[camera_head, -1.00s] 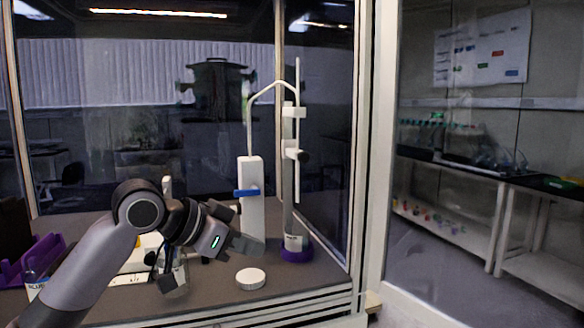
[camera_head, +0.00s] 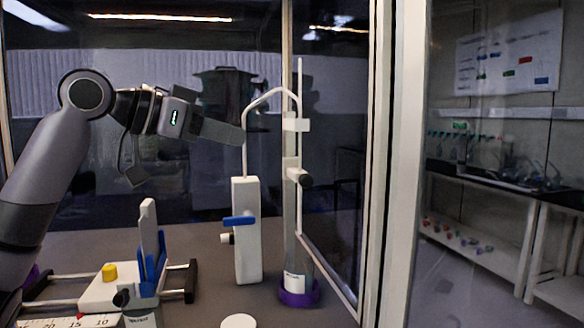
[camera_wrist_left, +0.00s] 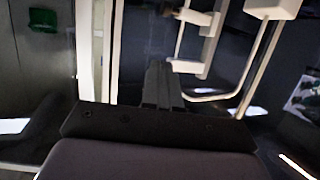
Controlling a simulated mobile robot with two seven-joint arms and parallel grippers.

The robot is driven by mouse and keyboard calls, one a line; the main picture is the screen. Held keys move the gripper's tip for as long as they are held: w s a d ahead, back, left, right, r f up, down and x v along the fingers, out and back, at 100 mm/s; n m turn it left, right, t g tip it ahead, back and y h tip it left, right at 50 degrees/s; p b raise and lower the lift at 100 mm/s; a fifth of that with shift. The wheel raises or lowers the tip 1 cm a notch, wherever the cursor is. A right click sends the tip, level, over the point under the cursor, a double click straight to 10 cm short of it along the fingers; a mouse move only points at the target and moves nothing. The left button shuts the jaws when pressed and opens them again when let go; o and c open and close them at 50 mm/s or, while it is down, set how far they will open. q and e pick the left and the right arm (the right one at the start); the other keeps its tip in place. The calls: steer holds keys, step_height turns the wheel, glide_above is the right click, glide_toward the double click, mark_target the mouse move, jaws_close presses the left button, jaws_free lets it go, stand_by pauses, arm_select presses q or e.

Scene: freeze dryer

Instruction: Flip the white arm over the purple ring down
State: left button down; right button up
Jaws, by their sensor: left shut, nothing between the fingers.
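The purple ring (camera_head: 299,293) sits at the foot of a clear upright column on the bench. White fittings (camera_head: 297,170) are on the column above the ring, one with a dark knob. A thin bent white tube (camera_head: 268,97) arches from a white block with a blue lever (camera_head: 246,230) to the column's top. I cannot tell which white piece is the arm meant. My left gripper (camera_head: 240,135) is shut and empty, high up, its tips close to the tube's upright part; contact is unclear. In the left wrist view its fingers (camera_wrist_left: 162,84) point toward white fittings and tubing (camera_wrist_left: 205,96). My right gripper is out of view.
A white round lid (camera_head: 238,321) lies at the front of the bench. A white device with blue parts (camera_head: 112,287) stands at left front. A glass pane and white frame post (camera_head: 385,160) stand right of the column.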

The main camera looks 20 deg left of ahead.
arm_select(q)
steer(key=f+p+x, duration=0.2)
steer(key=x, duration=1.1)
steer(key=shift+s+a+f+p, duration=0.25)
steer(key=shift+s+f+p, duration=0.1)
steer(key=shift+f, duration=0.05)
